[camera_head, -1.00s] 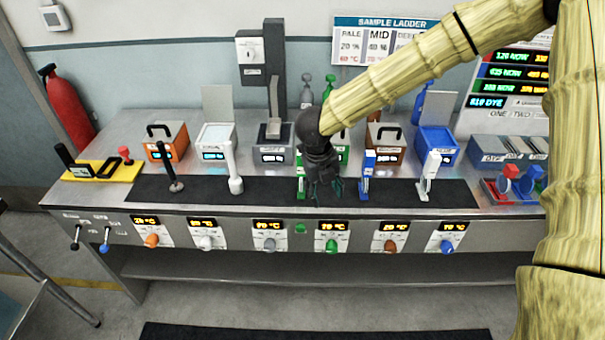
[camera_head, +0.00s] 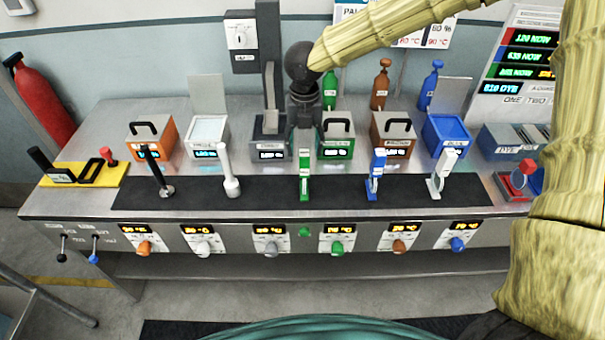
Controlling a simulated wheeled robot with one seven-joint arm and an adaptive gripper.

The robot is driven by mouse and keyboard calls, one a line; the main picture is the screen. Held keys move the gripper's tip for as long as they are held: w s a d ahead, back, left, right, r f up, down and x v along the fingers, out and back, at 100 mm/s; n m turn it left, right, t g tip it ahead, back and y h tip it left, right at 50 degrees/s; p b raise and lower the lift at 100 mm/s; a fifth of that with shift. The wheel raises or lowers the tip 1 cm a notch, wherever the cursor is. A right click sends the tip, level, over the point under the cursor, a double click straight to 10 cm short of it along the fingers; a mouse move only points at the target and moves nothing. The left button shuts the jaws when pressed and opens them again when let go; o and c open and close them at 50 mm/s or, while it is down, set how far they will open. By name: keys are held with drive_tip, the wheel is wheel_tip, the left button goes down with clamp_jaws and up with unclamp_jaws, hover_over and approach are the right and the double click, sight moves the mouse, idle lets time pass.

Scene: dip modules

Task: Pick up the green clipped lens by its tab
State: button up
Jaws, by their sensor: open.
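A narrow green upright piece (camera_head: 305,176) with a pale marking stands on the dark mat at the middle of the bench. It is the only green piece on the mat and looks like the green clipped lens; its tab is too small to make out. My gripper (camera_head: 304,116) is behind and above it, at the end of my arm, near the grey and green boxes. It is empty as far as I can see, and apart from the green piece. Its fingers are dark and hard to separate from the background.
A blue upright piece (camera_head: 376,174) and a white one (camera_head: 441,172) stand to the right on the mat (camera_head: 268,192). A black stick (camera_head: 157,172) and a white stick (camera_head: 229,172) stand left. A green-fronted box (camera_head: 336,136) is behind.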

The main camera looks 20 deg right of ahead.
sight(305, 154)
wheel_tip(305, 154, down, 3)
drive_tip(key=shift+w+d+f+p, duration=0.1)
drive_tip(key=shift+w+d+p, duration=0.05)
drive_tip(key=shift+p, duration=0.2)
drive_tip(key=shift+f+p, duration=0.6)
drive_tip(key=shift+f, duration=0.1)
drive_tip(key=shift+f+p, duration=0.65)
drive_tip(key=shift+f, duration=1.3)
clamp_jaws()
drive_tip(key=shift+r, duration=0.15)
